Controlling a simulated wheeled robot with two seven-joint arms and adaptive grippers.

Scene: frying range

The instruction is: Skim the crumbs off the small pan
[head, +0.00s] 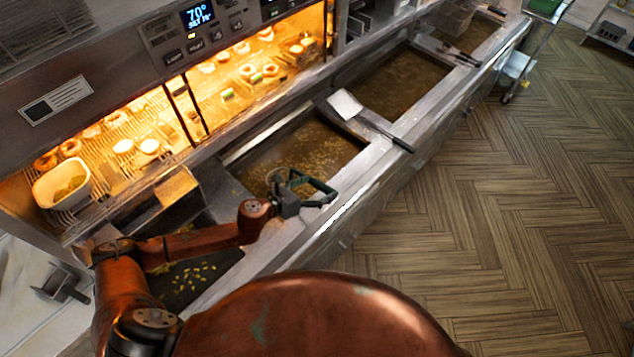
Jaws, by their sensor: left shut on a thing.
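The small pan looks like the nearest oil-filled vat (232,157), a rectangular well with a steel rim. Pale yellow crumbs (322,153) float across its brown oil. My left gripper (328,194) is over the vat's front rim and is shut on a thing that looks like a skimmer. The skimmer's round mesh head (279,177) shows at the oil in the vat's near part. I cannot tell how deep it sits, and its handle is mostly hidden by the fingers. My right gripper is not in view.
A dark tray (213,268) with yellow bits lies left of the vat, partly under my left arm. A white-bladed tool (346,104) lies across the divider to a larger vat (403,82). A lit food warmer (225,72) stands behind.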

